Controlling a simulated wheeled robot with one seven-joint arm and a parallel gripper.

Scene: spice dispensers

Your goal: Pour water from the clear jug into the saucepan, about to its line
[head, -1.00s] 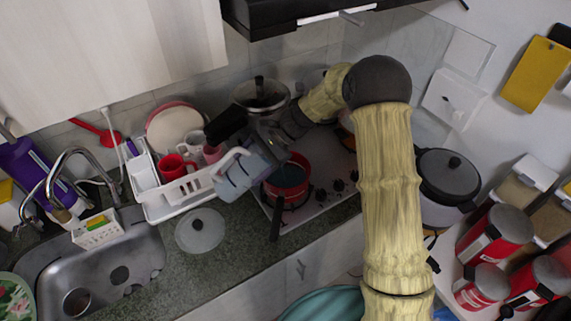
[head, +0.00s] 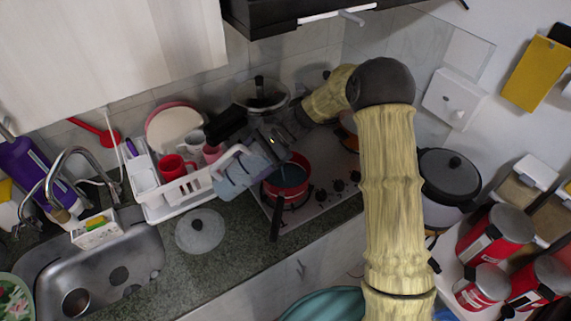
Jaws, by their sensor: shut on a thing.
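The clear jug (head: 238,177) is held tilted, close to horizontal, at the left of the red saucepan (head: 291,176). My gripper (head: 262,142) is shut on the jug, with the arm reaching in from the right. The saucepan stands on the stove with its dark handle pointing toward the counter's front. Dark bluish content shows inside the saucepan, but I cannot make out its line or exact level. I cannot tell whether a stream runs from the jug.
A white dish rack (head: 175,205) with red and white mugs stands just left of the jug. A lidded pot (head: 262,93) is behind on the stove. A round lid (head: 200,230) lies on the counter. A grey lidded pot (head: 448,178) stands at right.

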